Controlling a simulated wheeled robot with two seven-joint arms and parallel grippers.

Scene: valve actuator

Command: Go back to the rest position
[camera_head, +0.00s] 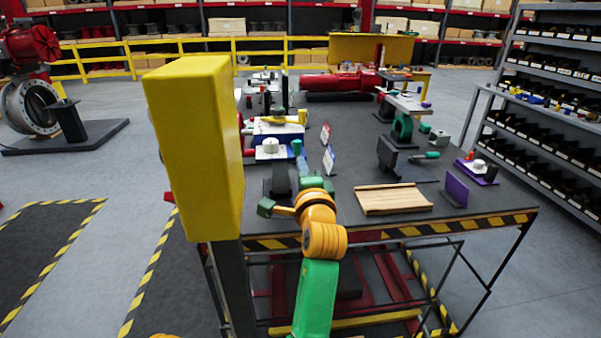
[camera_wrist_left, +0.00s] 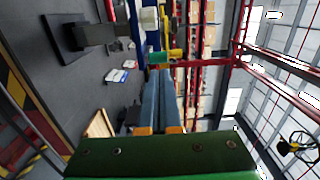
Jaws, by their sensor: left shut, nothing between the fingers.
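My left arm comes up from the bottom middle of the head view. My left gripper (camera_head: 303,166) is above the near edge of the workbench (camera_head: 345,200). In the left wrist view, the two long blue-grey fingers of the left gripper (camera_wrist_left: 160,78) lie together, with nothing visible between them. A green and yellow part (camera_wrist_left: 160,57) shows beyond the fingertips in that view; I cannot tell whether it touches them. My right gripper is not in view.
A tall yellow box (camera_head: 195,150) on a dark post stands close left of the arm. The bench holds a wooden board (camera_head: 392,199), a purple plate (camera_head: 456,190), a red cylinder (camera_head: 340,82) and several fixtures. Shelves (camera_head: 550,120) stand at right. The floor at left is partly clear.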

